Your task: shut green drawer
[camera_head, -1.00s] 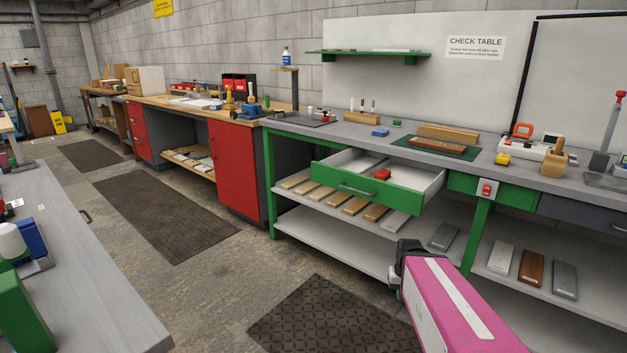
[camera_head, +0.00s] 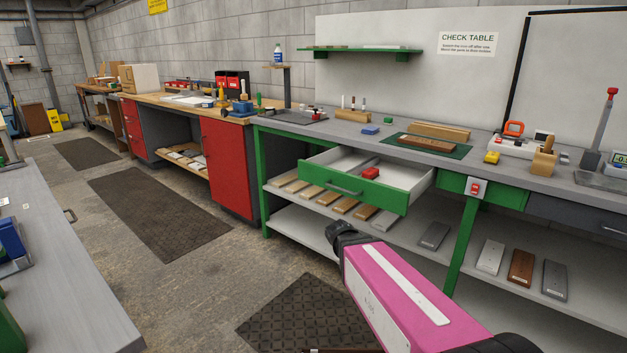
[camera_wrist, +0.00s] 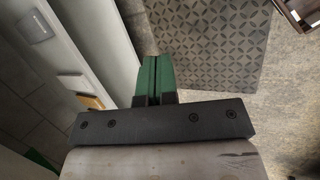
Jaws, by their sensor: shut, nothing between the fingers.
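The green drawer (camera_head: 352,193) is pulled open from under the grey check table. Its green front with a grey handle sticks out over the shelf, and its pale inside shows. The fingers cannot be made out there. The drawer cannot be made out in the wrist view.
The check table (camera_head: 400,134) carries a green mat (camera_head: 458,151), wooden blocks and tools. Several boards lie on the shelf (camera_head: 300,232) below. A green table leg (camera_head: 463,245) stands right of the drawer. A grey bench (camera_head: 70,275) is at the left. Floor between is clear, with dark mats.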

